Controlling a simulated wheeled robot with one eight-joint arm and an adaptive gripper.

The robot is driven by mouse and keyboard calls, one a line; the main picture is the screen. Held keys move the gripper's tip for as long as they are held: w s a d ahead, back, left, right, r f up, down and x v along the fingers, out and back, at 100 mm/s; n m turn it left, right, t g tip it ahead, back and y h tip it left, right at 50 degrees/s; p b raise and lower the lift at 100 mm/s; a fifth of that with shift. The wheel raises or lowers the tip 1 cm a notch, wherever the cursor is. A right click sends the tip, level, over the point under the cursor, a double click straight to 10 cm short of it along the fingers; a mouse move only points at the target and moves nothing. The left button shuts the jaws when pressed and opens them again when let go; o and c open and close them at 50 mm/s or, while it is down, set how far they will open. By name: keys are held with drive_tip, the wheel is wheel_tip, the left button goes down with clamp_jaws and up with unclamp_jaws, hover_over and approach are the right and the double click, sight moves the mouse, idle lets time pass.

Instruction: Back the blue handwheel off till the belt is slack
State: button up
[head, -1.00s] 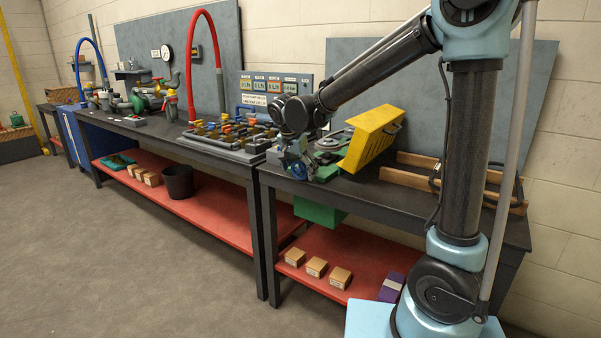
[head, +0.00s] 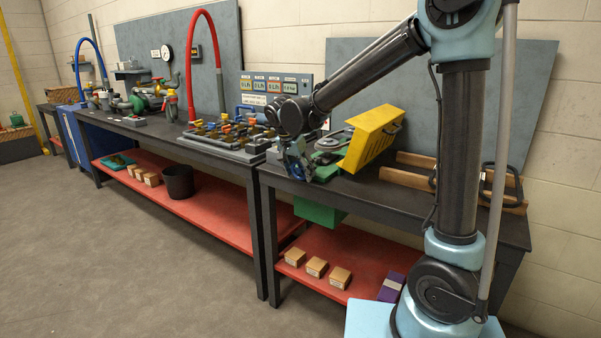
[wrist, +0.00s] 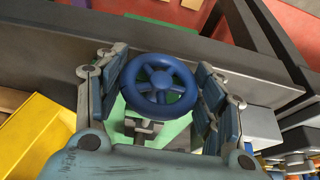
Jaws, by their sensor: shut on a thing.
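The blue handwheel (wrist: 160,86) shows face-on in the wrist view, with a green part of the machine (wrist: 118,122) behind it. My gripper (wrist: 160,88) has its blue-padded fingers on either side of the wheel's rim and is shut on it. In the head view my gripper (head: 297,163) is at the front edge of the right bench, at the left of the green machine (head: 326,158), and mostly hides the wheel. A round pulley part (head: 336,141) shows on top of the machine. How tight the belt is cannot be told.
A yellow guard (head: 371,138) stands tilted right of the machine. A wooden frame (head: 408,178) lies farther right on the bench (head: 440,215). A valve rig (head: 235,135) stands on the left bench. Small boxes (head: 317,267) sit on the red shelf below.

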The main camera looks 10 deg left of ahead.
drive_tip(key=shift+a+h, duration=0.1)
drive_tip(key=shift+h, duration=0.6)
drive_tip(key=shift+g, duration=0.3)
drive_tip(key=o, duration=1.1)
drive_tip(key=shift+c, duration=0.2)
drive_tip(key=v, duration=1.2)
drive_tip(key=shift+f, duration=0.1)
